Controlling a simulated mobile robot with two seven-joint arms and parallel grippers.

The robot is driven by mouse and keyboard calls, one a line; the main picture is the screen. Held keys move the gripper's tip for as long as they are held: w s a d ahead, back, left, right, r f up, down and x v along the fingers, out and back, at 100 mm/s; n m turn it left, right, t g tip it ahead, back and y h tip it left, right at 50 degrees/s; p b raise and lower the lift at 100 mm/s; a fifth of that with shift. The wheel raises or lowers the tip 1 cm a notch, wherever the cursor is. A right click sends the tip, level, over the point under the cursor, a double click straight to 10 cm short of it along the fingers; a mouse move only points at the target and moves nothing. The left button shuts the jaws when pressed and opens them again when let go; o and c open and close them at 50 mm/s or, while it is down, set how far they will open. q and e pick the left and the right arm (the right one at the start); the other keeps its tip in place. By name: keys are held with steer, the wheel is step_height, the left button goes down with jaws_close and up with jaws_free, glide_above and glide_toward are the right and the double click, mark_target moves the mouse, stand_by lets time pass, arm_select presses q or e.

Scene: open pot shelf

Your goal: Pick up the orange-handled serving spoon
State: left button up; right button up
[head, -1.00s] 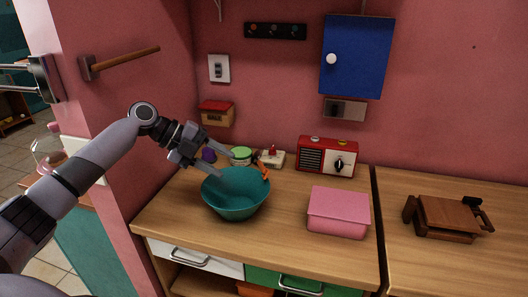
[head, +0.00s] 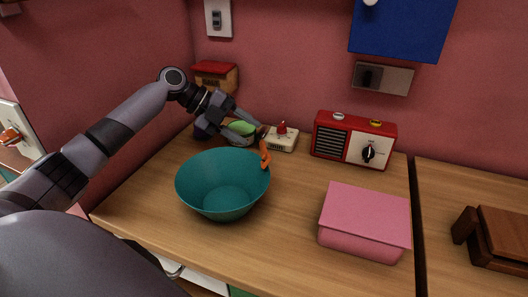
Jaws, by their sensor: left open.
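The orange handle of the serving spoon (head: 265,154) shows at the right back rim of a teal bowl (head: 222,200). It stands up near the rim; the rest of the spoon is hidden or too small to make out. My left gripper (head: 256,138) is open, just above and to the left of the handle, with its fingers pointing right toward it. I cannot tell whether a finger touches the handle. My right gripper is not in view.
A cream box with a red top (head: 283,137), a green-lidded jar (head: 242,129) and a red radio (head: 353,140) stand behind the bowl. A pink lidded box (head: 364,222) sits to the right. Bare wooden counter (head: 290,235) lies between bowl and pink box.

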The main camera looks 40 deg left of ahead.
mark_target(260, 142)
arm_select(q)
steer(key=shift+f, duration=0.5)
steer(key=shift+w+d+f, duration=0.3)
steer(key=shift+d, duration=0.15)
steer(key=p+x, duration=0.1)
steer(key=x, duration=0.4)
steer(key=shift+f+p, duration=0.15)
steer(key=shift+p, duration=0.15)
steer(key=shift+w+d+f, duration=0.15)
steer(key=shift+d+f, duration=0.1)
jaws_close()
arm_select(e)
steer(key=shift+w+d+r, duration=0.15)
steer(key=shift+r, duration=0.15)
